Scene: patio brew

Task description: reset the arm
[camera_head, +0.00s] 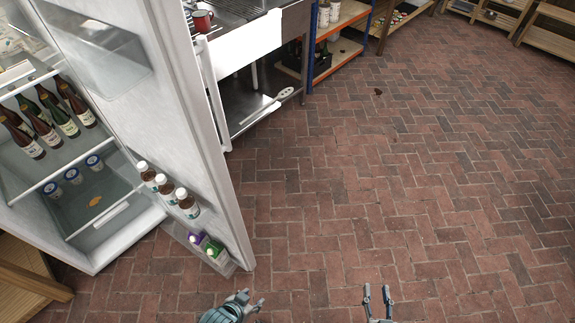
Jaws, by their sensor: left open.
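My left gripper (252,298) is at the bottom edge of the view, left of centre, just below the open fridge door. Its fingers are spread and nothing shows between them. My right gripper (377,291) is at the bottom edge, right of centre, over the brick floor. Its two thin fingers stand apart with only floor visible between them. Most of both arms is outside the view.
A fridge (124,249) stands open at left, holding bottles and small cups. Its door (188,110) carries several bottles and cartons low down. A metal counter (247,45) and shelves stand at the back. The brick floor (400,180) at centre and right is mostly clear.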

